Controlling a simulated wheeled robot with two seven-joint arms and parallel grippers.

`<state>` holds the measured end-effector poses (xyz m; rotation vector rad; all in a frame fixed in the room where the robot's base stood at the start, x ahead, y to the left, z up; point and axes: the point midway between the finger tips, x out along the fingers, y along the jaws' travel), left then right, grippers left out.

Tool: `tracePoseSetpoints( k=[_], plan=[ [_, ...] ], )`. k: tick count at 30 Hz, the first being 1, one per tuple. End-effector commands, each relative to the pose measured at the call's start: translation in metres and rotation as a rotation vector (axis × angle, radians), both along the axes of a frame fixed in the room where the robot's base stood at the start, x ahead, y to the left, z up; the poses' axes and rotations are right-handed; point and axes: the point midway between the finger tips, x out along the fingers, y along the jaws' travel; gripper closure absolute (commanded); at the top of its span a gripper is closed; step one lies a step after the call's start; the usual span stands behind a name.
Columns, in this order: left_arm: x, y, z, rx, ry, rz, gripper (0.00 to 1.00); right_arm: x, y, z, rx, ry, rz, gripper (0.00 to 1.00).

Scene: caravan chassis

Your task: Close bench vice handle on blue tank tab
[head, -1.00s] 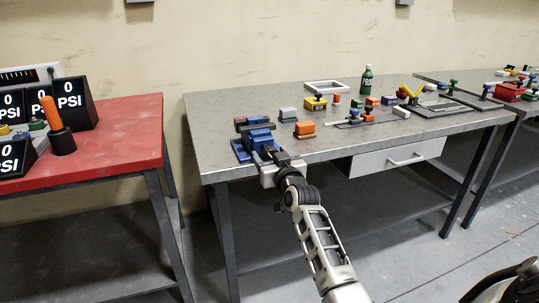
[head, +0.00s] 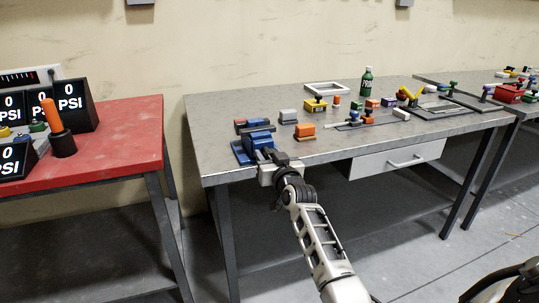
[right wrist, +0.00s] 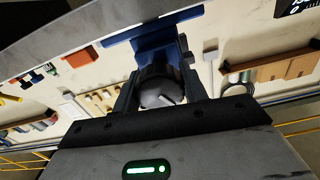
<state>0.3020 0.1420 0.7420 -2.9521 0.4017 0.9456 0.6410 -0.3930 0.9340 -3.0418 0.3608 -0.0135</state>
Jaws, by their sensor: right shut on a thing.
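The blue bench vice (head: 256,139) sits at the near left corner of the grey workbench. My right gripper (head: 271,157) is at the vice's front end. In the right wrist view, my gripper (right wrist: 158,84) has its two dark fingers shut on a dark round handle (right wrist: 154,94) with a grey face. The blue body of the vice (right wrist: 155,32) shows behind the handle. A small blue and red piece (head: 240,124) is at the back of the vice; I cannot tell whether it is the tank tab or whether the jaws touch it. My left gripper is not in view.
The grey workbench (head: 225,108) has an orange block (head: 305,131), a grey block (head: 288,115), a yellow block (head: 315,105) and a green bottle (head: 366,80) right of the vice. A red table (head: 125,130) with PSI gauges stands left, across a gap.

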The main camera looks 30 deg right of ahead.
Motion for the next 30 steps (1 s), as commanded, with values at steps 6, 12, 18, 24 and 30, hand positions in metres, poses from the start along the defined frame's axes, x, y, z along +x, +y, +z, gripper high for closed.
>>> tracePoseSetpoints(
  k=[6,12,18,24,30],
  plan=[
    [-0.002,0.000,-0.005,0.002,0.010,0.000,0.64,0.000,0.000,-0.002,0.005,0.001,0.000,0.41],
    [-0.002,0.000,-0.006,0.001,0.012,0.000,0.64,0.000,0.000,-0.001,0.003,0.000,0.000,0.35],
    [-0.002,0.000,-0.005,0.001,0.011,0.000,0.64,-0.005,0.002,-0.001,0.002,0.000,0.001,0.35],
    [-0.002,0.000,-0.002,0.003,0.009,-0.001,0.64,-0.035,0.009,-0.002,0.000,0.002,0.000,0.35],
    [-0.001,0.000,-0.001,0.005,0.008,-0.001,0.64,-0.083,0.020,-0.002,0.002,0.003,-0.001,0.35]
  ],
)
